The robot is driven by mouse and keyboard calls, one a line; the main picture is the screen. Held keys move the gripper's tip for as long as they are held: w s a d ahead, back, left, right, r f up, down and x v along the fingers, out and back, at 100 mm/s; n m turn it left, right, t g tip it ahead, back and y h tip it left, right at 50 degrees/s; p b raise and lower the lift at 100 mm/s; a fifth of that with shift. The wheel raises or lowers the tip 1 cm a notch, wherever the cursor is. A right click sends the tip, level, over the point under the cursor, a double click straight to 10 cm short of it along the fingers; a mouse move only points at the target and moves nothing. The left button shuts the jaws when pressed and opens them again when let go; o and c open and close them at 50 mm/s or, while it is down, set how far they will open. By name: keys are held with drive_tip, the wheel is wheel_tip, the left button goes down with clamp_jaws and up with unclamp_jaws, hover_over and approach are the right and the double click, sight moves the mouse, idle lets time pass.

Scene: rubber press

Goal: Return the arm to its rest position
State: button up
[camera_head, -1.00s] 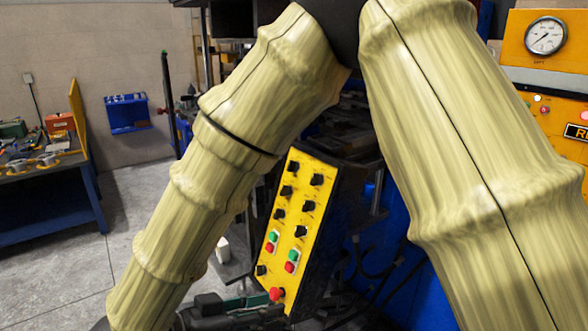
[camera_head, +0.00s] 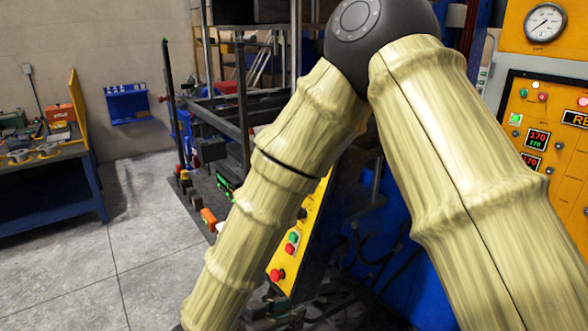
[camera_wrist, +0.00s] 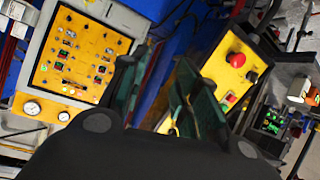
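My arm, in its pale yellow ribbed cover, fills the middle and right of the head view, bent at a dark grey joint near the top. My gripper is not clearly visible in the head view; the forearm runs out at the bottom edge. In the wrist view my gripper (camera_wrist: 160,82) shows two dark green fingers standing apart, with blue and yellow background between them. I see nothing held between them. The fingers appear clear of the panels behind.
A yellow button panel (camera_head: 287,262) stands behind my forearm, partly hidden; it also shows in the wrist view (camera_wrist: 226,72). An orange press cabinet (camera_head: 552,150) with a gauge is at right. A blue workbench (camera_head: 50,210) is at left. Grey floor (camera_head: 150,260) lies open between.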

drive_tip(key=d+f+n+y+b, duration=0.1)
drive_tip(key=d+f+y, duration=0.15)
drive_tip(key=f, duration=0.55)
drive_tip(key=d+f+n+g+y+b, duration=0.1)
drive_tip(key=d+f, duration=0.3)
drive_tip(key=f, duration=0.4)
drive_tip(key=d+f+n+y+b, duration=0.15)
drive_tip(key=d+f, duration=0.25)
drive_tip(key=f, duration=0.4)
drive_tip(key=s+d+f+n+g+y, duration=0.1)
drive_tip(key=s+d+f+g, duration=0.1)
drive_tip(key=s+d+f, duration=0.2)
drive_tip(key=s+d+f+n+g+y+b, duration=0.1)
drive_tip(key=s+d+f+g, duration=0.2)
drive_tip(key=s+d+f, duration=0.2)
drive_tip(key=s+d+f+n+g+y+b, duration=0.1)
drive_tip(key=s+d+f+g, duration=0.2)
drive_tip(key=s+f, duration=0.6)
drive_tip(key=s+d, duration=0.1)
drive_tip(key=s, duration=0.5)
drive_tip(key=shift+d+f+y, duration=0.2)
drive_tip(key=shift+d+y, duration=0.1)
drive_tip(key=shift+d, duration=0.1)
